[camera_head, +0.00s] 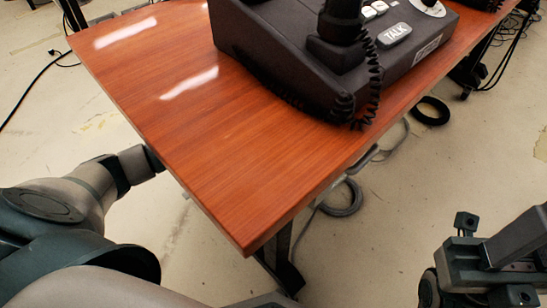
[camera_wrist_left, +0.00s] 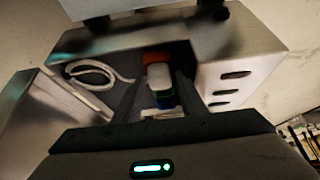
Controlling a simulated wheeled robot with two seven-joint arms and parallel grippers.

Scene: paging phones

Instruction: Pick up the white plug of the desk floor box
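In the left wrist view, a grey metal floor box (camera_wrist_left: 236,75) stands open ahead of my left gripper. A white plug (camera_wrist_left: 158,76) is inside it, with an orange part (camera_wrist_left: 155,59) beyond and a blue part (camera_wrist_left: 165,100) nearer. The dark fingers of my left gripper (camera_wrist_left: 161,88) reach into the box, one on each side of the plug. They look apart, though contact is hard to judge. In the head view, my left arm goes under the desk, hiding that gripper. My right gripper (camera_head: 490,265) is at the lower right, away from the box; its finger gap is unclear.
The red-brown desk (camera_head: 190,110) covers the work area from above. A black paging phone (camera_head: 325,60) with a coiled cord stands on it. Grey cable (camera_head: 345,205) and a black coil (camera_head: 431,111) lie on the floor. A white cable loop (camera_wrist_left: 95,70) is in the box.

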